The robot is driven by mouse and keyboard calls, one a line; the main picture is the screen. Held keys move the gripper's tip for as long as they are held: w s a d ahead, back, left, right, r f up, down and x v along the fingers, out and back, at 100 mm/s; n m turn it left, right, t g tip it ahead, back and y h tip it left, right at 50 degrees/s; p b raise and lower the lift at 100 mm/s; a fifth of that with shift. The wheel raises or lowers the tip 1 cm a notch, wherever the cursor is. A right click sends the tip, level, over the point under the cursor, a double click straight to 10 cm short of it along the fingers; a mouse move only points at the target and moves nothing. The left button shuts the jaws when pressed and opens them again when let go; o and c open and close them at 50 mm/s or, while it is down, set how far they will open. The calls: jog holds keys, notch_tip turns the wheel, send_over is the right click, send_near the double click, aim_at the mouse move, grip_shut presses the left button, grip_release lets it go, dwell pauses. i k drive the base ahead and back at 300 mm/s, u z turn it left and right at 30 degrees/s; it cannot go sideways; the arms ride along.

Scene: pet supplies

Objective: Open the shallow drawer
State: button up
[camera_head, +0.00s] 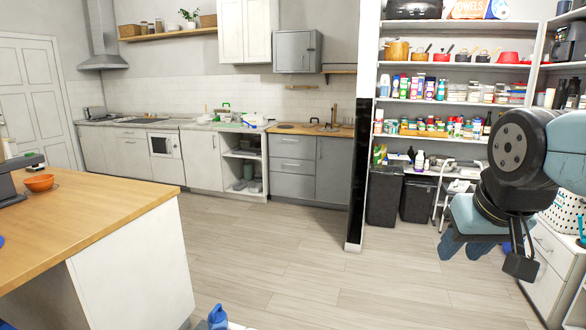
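Grey lower cabinets stand against the back wall, with a stack of drawers (292,165) under the wooden counter. The top drawer front (291,147) looks a little shorter than those below; all look closed. A white drawer unit (546,262) stands at the right edge, partly hidden by my arm; its drawers look closed. I cannot tell which drawer is the shallow one. My gripper (492,250) hangs at the right, in front of the white unit in the picture, with nothing seen in it. Whether its fingers are open is unclear.
A wooden-topped island (110,200) fills the left, with an orange bowl (40,182) on it. Stocked shelves (455,103) and dark bins (384,195) stand behind a partition (358,150). A blue object (217,317) shows at the bottom edge. The middle floor is clear.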

aim_at(297, 161)
jog(key=u, duration=0.15)
jog(key=i, duration=5.15)
jog(key=u, duration=1.3)
